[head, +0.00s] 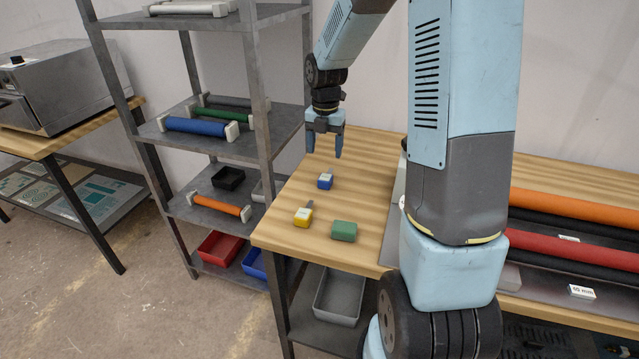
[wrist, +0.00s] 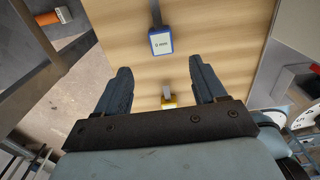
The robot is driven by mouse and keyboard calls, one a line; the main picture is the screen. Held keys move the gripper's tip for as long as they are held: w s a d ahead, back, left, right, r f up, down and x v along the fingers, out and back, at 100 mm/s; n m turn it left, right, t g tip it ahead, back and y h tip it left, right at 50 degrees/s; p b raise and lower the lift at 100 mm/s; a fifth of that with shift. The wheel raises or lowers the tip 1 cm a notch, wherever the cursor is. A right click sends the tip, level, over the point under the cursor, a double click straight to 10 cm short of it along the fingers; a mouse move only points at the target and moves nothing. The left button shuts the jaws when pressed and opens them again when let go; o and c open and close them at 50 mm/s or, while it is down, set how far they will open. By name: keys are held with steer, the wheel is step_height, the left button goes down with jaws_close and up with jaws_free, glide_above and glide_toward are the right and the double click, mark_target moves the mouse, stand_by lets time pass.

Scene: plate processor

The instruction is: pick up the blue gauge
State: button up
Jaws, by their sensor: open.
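The blue gauge (head: 325,182) lies on the wooden table, with a grey stem on it. In the wrist view the blue gauge (wrist: 161,42) shows its pale label and lies just past the fingertips, roughly centred between them sideways. My gripper (head: 324,152) is open and empty, pointing down above the table and apart from the blue gauge. In the wrist view both fingers of my gripper (wrist: 160,68) are spread wide.
A yellow gauge (head: 302,217) and a green block (head: 343,231) lie nearer the table's front edge. The yellow gauge (wrist: 169,101) also shows between the fingers in the wrist view. A metal shelf (head: 286,122) with coloured rollers stands left of the table (head: 280,226). Orange and red rollers (head: 575,207) lie at right.

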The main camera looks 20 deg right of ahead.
mark_target(325, 177)
step_height(325, 177, down, 10)
steer(key=shift+d+f, duration=0.1)
steer(key=shift+f, duration=0.15)
stand_by(0.4)
steer(key=c, duration=1.1)
